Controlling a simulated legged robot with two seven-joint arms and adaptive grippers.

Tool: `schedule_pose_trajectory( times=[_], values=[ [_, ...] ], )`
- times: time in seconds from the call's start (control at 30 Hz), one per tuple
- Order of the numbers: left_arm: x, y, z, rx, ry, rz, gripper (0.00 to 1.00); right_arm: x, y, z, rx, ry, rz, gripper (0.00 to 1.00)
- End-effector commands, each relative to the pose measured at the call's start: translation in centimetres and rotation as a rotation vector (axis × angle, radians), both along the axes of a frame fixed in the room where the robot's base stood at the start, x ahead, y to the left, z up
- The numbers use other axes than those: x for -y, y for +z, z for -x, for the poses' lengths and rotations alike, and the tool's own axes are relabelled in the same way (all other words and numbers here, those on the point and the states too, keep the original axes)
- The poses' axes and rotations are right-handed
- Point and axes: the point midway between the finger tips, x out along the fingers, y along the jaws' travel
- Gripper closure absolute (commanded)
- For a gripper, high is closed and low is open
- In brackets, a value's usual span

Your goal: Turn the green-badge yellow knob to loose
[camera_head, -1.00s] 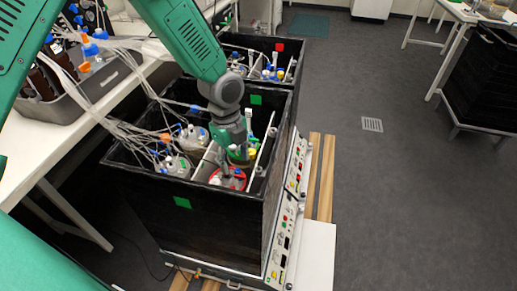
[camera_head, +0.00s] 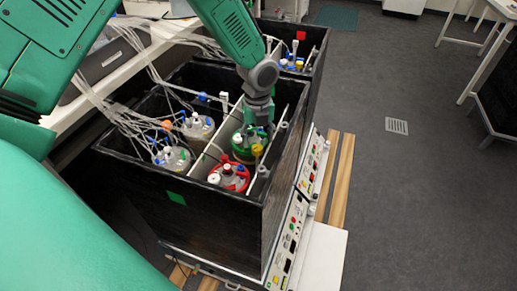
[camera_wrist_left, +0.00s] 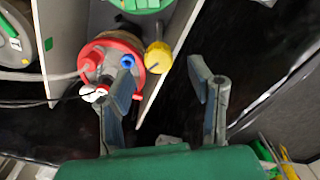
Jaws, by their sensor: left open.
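My left gripper (camera_head: 261,127) is open and empty, pointing down over the right part of the near black box. A yellow knob (camera_head: 257,150) shows just below it, by the green-ringed vessel (camera_head: 238,152). The red-ringed vessel (camera_head: 222,185) stands nearer the front. In the left wrist view the two fingers (camera_wrist_left: 160,98) are spread apart. A yellow knob (camera_wrist_left: 158,55) lies ahead of the gap between them, not touched, beside the red lid (camera_wrist_left: 108,48). The left finger covers part of that vessel. A green badge (camera_head: 176,198) is on the box's front wall. My right gripper is not seen.
The black box (camera_head: 225,225) has high walls and a pale inner divider. Two more vessels (camera_head: 174,158) with tubes stand left of it. A second box with a red badge (camera_head: 301,35) is behind.

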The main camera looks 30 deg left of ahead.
Motion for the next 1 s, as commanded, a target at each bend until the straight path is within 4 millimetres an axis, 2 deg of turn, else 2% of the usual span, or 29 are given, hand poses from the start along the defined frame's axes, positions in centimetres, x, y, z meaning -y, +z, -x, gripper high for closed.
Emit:
schedule_pose_trajectory(
  times=[0.1, 0.23, 0.4, 0.63, 0.67, 0.7, 0.8, 1.0],
  values=[
    [0.0, -2.2, 0.1, 0.000, -0.001, 0.000, 0.52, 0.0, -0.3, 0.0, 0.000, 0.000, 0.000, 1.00],
    [0.0, -3.6, 0.1, 0.001, -0.001, 0.001, 0.52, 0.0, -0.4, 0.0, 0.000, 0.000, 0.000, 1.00],
    [0.0, -4.4, 0.0, 0.002, 0.000, 0.001, 0.52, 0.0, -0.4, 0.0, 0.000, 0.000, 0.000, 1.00],
    [0.0, -4.4, 0.0, 0.003, 0.000, 0.001, 0.52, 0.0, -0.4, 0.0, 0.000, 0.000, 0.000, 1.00],
    [0.0, -4.4, 0.0, 0.003, 0.000, 0.001, 0.56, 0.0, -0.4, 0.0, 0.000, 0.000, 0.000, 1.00],
    [0.0, -4.4, 0.0, 0.003, 0.000, 0.001, 0.70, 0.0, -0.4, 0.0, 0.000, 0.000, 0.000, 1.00],
    [0.0, -4.4, 0.0, 0.001, 0.000, 0.001, 1.00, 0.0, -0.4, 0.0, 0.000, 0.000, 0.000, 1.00],
    [0.0, -4.4, 0.0, 0.001, 0.004, 0.001, 1.00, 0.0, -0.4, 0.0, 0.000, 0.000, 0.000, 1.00]
  ],
)
